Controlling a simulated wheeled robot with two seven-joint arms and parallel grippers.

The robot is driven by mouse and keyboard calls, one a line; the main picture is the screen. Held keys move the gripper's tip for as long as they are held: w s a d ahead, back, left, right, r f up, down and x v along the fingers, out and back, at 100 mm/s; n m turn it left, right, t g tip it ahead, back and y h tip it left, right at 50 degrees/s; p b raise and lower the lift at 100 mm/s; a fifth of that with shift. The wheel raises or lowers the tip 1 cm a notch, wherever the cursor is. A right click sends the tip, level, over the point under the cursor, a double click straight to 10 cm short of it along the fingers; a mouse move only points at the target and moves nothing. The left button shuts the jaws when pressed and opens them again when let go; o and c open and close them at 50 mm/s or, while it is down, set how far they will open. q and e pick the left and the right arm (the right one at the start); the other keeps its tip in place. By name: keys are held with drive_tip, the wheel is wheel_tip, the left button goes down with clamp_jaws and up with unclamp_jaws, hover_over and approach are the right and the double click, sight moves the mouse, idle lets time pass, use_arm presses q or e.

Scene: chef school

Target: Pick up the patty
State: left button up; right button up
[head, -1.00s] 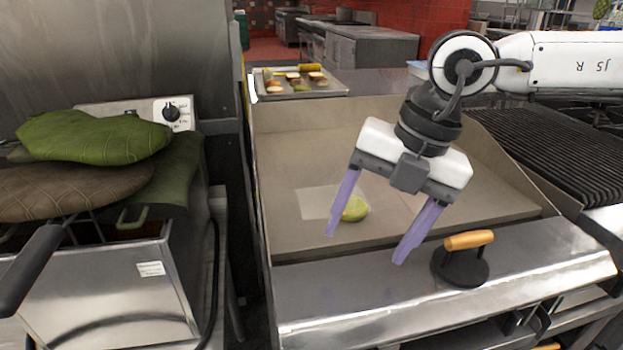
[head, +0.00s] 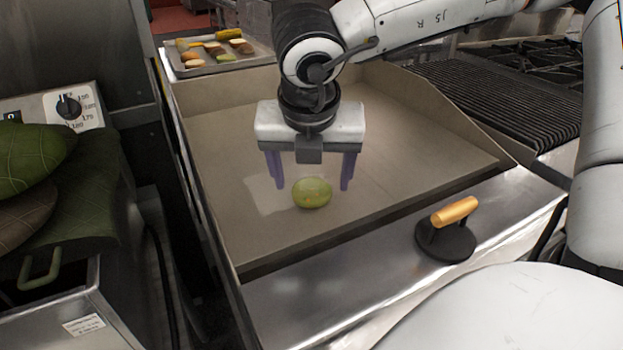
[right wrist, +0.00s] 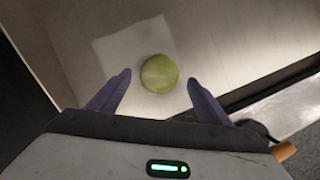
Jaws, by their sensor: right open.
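The patty (head: 312,193) is a round, greenish disc lying flat on the griddle (head: 400,150). My right gripper (head: 310,184) is open above the griddle, its two purple fingers to either side of the patty in the head view. In the right wrist view the patty (right wrist: 159,73) lies just ahead of and between the fingertips (right wrist: 160,78), with a gap on both sides and no contact visible. My left gripper is not in view.
A black press with a wooden handle (head: 447,238) stands on the griddle's steel front ledge. A tray (head: 222,66) with several food pieces sits behind the griddle. Green mitts (head: 75,165) lie at the left. A ribbed grill (head: 490,100) stands to the right.

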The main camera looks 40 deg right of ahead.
sight(311, 189)
drive_tip(key=x, duration=0.2)
drive_tip(key=shift+w+f, duration=0.15)
drive_tip(key=shift+f, duration=0.1)
drive_tip(key=c, duration=1.3)
wheel_tip(311, 189, up, 10)
drive_tip(key=shift+r, duration=0.1)
